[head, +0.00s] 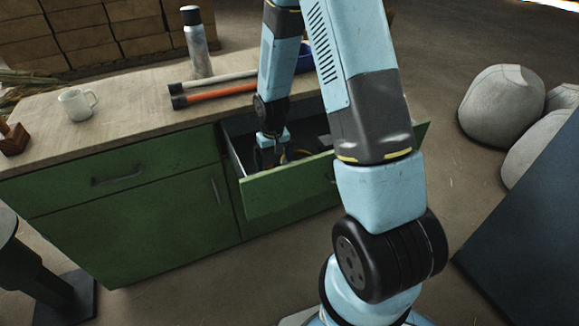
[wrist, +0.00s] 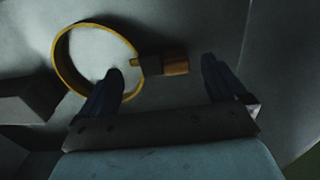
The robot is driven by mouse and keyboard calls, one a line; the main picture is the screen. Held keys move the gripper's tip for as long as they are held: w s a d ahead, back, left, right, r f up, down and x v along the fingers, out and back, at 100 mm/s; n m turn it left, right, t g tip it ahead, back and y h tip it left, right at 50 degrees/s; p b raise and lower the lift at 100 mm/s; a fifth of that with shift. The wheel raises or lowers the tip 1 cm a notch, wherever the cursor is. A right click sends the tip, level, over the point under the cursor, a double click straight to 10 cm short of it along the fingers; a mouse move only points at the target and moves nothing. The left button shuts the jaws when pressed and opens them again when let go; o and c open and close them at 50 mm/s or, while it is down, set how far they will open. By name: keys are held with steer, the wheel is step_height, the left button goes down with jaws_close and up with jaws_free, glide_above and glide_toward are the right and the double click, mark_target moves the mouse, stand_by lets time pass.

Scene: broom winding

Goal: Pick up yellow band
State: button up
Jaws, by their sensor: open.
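The yellow band (wrist: 60,66) is a thin ring lying on the grey drawer floor, left of centre in the wrist view. In the head view a small yellowish curve beside my gripper (head: 270,158) may be part of it. My gripper (wrist: 161,68) is open, reaching down into the open green drawer (head: 300,187). In the wrist view its left finger overlaps the ring's right part and its right finger is outside the ring. Whether the fingers touch the band or hover above it I cannot tell.
A dark block (wrist: 25,98) is at left. Drawer walls surround my gripper. The countertop (head: 130,110) holds a mug (head: 76,104), a bottle (head: 197,45) and an orange-handled tool (head: 220,92).

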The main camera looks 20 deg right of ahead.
steer(key=shift+a+f, duration=0.1)
steer(key=shift+f, duration=1.8)
steer(key=shift+c, duration=0.5)
